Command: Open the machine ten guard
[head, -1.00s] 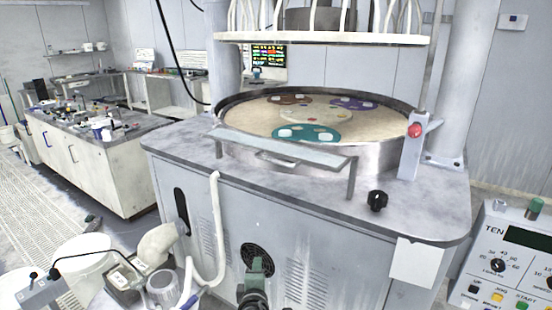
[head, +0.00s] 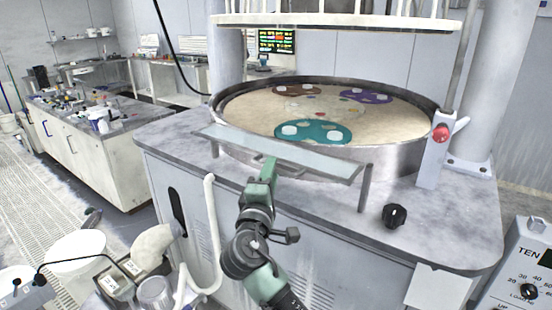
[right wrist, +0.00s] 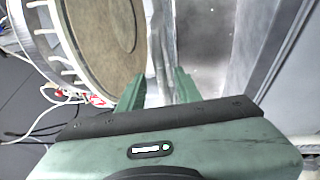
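The guard (head: 285,152) is a long pale, see-through panel along the front of the round platen on the machine. It lies low and nearly flat, with a post (head: 364,188) under its right end. My right gripper (head: 269,162) is at the middle of the guard's front edge and covers the handle there. In the right wrist view its two green fingers (right wrist: 159,80) stand apart, with a pale strip (right wrist: 161,50) between them. Whether they touch it, I cannot tell. My left gripper is not in view.
The platen (head: 325,110) bears coloured discs. A red button (head: 440,133) stands on a post at the right and a black knob (head: 394,215) sits on the top. A control panel (head: 525,270) is at the lower right. A hose (head: 211,230) hangs in front.

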